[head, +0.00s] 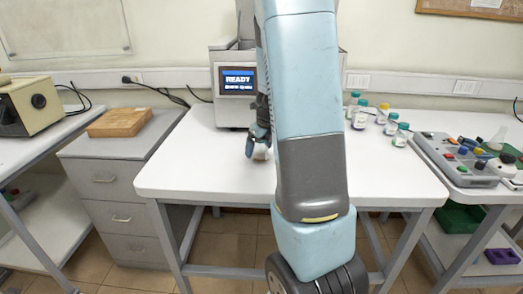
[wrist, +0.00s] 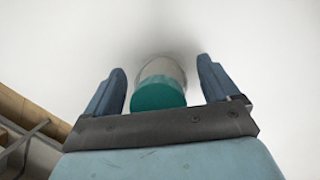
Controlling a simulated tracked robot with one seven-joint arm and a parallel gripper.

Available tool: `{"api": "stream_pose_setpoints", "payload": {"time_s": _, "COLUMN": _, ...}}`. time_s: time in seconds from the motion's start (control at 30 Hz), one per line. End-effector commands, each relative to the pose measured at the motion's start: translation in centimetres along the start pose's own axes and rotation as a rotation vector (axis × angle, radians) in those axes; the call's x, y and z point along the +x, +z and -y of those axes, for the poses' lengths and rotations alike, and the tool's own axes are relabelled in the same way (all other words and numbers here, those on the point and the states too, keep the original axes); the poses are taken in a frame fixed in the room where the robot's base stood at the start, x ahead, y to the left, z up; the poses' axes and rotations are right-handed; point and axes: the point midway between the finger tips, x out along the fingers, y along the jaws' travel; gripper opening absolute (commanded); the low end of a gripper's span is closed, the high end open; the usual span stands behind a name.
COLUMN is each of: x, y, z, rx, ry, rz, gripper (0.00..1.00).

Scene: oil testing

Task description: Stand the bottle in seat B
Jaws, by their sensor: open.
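A bottle with a teal cap (wrist: 158,95) and a clear or pale body is between the two fingers of my gripper (wrist: 160,66) in the wrist view. The fingers are open, with a gap on each side of the bottle. In the head view my gripper (head: 257,138) is low over the white table, and a small pale part of the bottle (head: 262,154) shows beside the fingers. Most of the bottle is hidden there by my arm. A machine with a screen reading READY (head: 237,82) stands behind. My arm covers part of its front, and I cannot make out seat B.
Several capped bottles (head: 391,124) stand at the table's right rear. A grey control box (head: 465,158) with coloured knobs is on the right bench. A wooden tray (head: 119,122) lies on the drawer cabinet at left. The table's left half (head: 190,165) is clear.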

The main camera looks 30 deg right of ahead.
Motion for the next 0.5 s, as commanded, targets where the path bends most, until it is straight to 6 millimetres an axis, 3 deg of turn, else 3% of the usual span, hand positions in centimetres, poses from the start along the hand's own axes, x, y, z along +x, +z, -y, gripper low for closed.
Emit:
{"api": "stream_pose_setpoints", "payload": {"time_s": 0.13, "x": -0.02, "y": 0.0, "z": 0.01, "rx": 0.0, "ry": 0.0, "rz": 0.0, "gripper": 0.89}}
{"api": "stream_pose_setpoints", "payload": {"time_s": 0.5, "x": -0.04, "y": 0.0, "z": 0.02, "rx": 0.0, "ry": 0.0, "rz": 0.0, "gripper": 0.53}}
